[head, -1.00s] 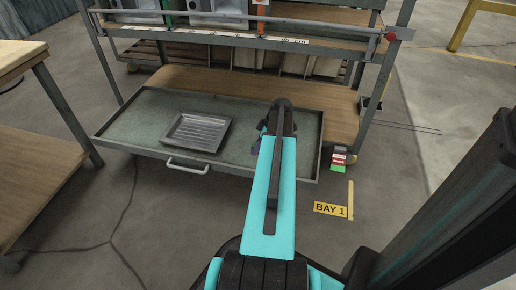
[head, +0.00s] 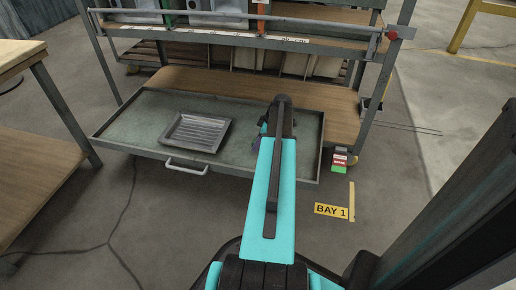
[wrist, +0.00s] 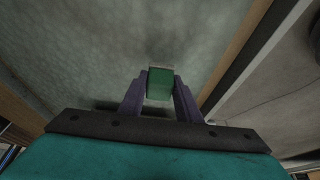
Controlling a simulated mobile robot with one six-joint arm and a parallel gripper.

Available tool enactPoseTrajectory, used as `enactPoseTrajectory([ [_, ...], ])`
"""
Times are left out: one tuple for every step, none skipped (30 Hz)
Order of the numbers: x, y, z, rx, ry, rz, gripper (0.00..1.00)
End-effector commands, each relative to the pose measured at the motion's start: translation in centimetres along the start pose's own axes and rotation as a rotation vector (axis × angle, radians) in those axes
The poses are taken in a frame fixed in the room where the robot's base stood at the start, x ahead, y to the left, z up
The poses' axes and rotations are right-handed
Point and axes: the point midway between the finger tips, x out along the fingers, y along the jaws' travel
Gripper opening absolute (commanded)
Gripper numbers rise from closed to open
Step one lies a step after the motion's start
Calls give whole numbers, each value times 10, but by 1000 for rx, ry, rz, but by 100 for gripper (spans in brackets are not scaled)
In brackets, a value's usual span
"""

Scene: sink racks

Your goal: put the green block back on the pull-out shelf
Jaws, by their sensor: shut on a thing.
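The green block (wrist: 160,84) is between the two fingers of my gripper (wrist: 160,92) in the wrist view. My gripper is shut on it. The pull-out shelf (head: 125,130) is a grey-green tray with a raised rim, drawn out at the front of the rack. Its surface (wrist: 105,45) fills much of the wrist view beneath the block. I cannot tell whether the block touches it. In the head view my arm covers the right part of the shelf and hides the block; only a little of the gripper shows beside the arm.
A ribbed metal tray (head: 197,132) lies on the shelf left of my arm. The shelf's front handle (head: 187,167) sticks out. The rack's wooden deck (head: 190,78) is behind. A wooden table (head: 35,150) stands at the left. A floor label, BAY 1 (head: 331,210), lies at the right.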

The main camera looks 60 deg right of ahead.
Motion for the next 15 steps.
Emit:
enactPoseTrajectory([
  [10, 0, 4, 0, 0, 0, 6],
  [13, 0, 6, 0, 0, 0, 6],
  [16, 0, 7, 0, 0, 0, 6],
  [19, 0, 8, 0, 0, 0, 6],
  [21, 0, 9, 0, 0, 1, 6],
  [23, 0, 10, 0, 0, 1, 6],
  [24, 0, 10, 0, 0, 1, 6],
  [25, 0, 10, 0, 0, 1, 6],
  [25, 0, 11, 0, 0, 1, 6],
  [25, 0, 11, 0, 0, 1, 6],
  [25, 0, 11, 0, 0, 1, 6],
  [25, 0, 10, 0, 0, 1, 6],
  [25, 0, 10, 0, 0, 1, 6],
  [25, 0, 10, 0, 0, 1, 6],
  [25, 0, 10, 0, 0, 1, 6],
])
